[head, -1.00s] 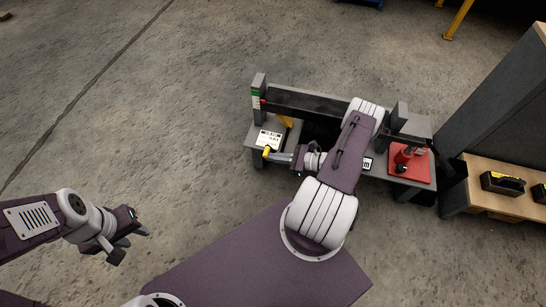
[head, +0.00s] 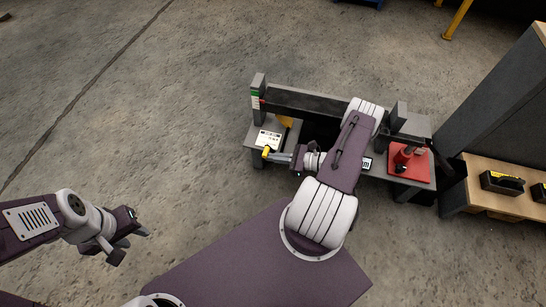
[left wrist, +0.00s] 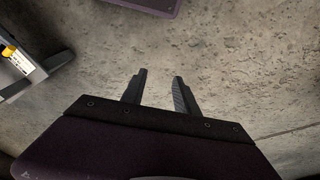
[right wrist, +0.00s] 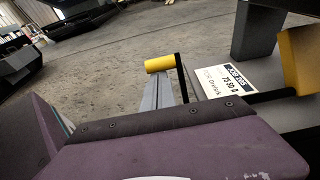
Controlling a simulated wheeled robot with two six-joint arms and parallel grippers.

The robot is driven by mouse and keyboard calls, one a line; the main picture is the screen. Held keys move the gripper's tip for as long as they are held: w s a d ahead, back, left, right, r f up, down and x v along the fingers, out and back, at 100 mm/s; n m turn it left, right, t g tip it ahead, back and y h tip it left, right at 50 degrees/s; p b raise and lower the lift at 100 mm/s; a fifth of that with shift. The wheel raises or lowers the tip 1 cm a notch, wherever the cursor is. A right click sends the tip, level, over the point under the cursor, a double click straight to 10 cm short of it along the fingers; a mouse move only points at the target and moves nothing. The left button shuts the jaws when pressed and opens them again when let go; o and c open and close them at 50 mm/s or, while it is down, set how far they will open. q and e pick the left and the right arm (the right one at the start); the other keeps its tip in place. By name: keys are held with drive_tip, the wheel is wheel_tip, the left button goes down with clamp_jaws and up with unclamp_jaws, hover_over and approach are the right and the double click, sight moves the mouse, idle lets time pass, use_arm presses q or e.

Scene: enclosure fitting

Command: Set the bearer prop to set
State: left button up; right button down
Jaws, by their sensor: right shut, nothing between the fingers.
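A yellow cylindrical knob (head: 266,152) stands at the front left edge of the grey bench. In the right wrist view the knob (right wrist: 159,64) sits on a thin black bar, just beyond my fingertips. I cannot tell if the fingers touch it. A yellow block (head: 286,121) is behind it, by the left post; it also shows in the right wrist view (right wrist: 301,58). Which of these belongs to the bearer prop is not clear. My right gripper (head: 270,156) is shut and empty beside the knob. My left gripper (head: 146,240) is open and empty over the floor, far from the bench.
A white printed label (head: 269,139) lies on the bench. A dark beam (head: 315,107) runs along its back, and my right arm hides its middle. A red base (head: 421,174) with a red device is at the right end. A wooden shelf (head: 490,168) stands further right. The left floor is clear.

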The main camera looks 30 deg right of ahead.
drive_tip(key=p+v, duration=0.3)
drive_tip(key=v, duration=0.6)
